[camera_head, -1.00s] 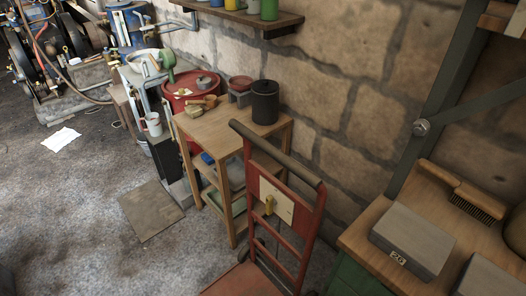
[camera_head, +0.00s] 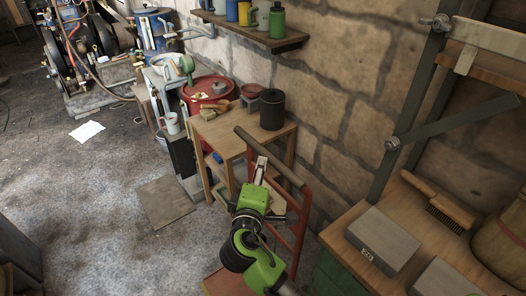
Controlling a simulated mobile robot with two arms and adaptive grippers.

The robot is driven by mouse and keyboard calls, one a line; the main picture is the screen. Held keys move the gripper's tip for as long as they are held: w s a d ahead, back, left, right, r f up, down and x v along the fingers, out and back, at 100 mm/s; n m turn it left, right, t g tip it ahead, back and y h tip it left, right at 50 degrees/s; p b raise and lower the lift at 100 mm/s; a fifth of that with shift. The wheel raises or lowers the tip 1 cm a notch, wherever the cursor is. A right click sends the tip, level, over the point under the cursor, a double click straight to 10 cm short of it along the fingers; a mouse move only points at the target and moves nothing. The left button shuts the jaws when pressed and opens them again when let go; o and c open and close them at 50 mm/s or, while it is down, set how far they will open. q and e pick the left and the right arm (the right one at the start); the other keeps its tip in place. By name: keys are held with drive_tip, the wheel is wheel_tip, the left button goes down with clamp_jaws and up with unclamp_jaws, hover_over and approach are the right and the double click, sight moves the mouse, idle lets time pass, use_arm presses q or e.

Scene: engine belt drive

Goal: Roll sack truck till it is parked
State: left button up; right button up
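The red sack truck (camera_head: 301,222) stands upright beside the small wooden table, with its dark handle bar (camera_head: 283,172) at the top and its red lower part (camera_head: 226,284) near the bottom edge. A green and black arm, seemingly my right, rises from the bottom and covers much of the truck's frame and pale plate. Its gripper (camera_head: 261,168) is at the handle bar, seen from behind. Whether its fingers are closed around the bar cannot be told. My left gripper is not in view.
A wooden table (camera_head: 222,130) with a black canister (camera_head: 272,110) stands against the stone wall. A workbench (camera_head: 338,237) with grey boxes and a brush is at right. A flat board (camera_head: 166,202) lies on the floor. Open floor (camera_head: 80,190) spreads left.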

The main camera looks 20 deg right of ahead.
sight(265, 153)
drive_tip(key=p+x, duration=0.2)
drive_tip(key=x, duration=0.9)
drive_tip(key=shift+s, duration=0.1)
drive_tip(key=shift+d, duration=0.1)
clamp_jaws()
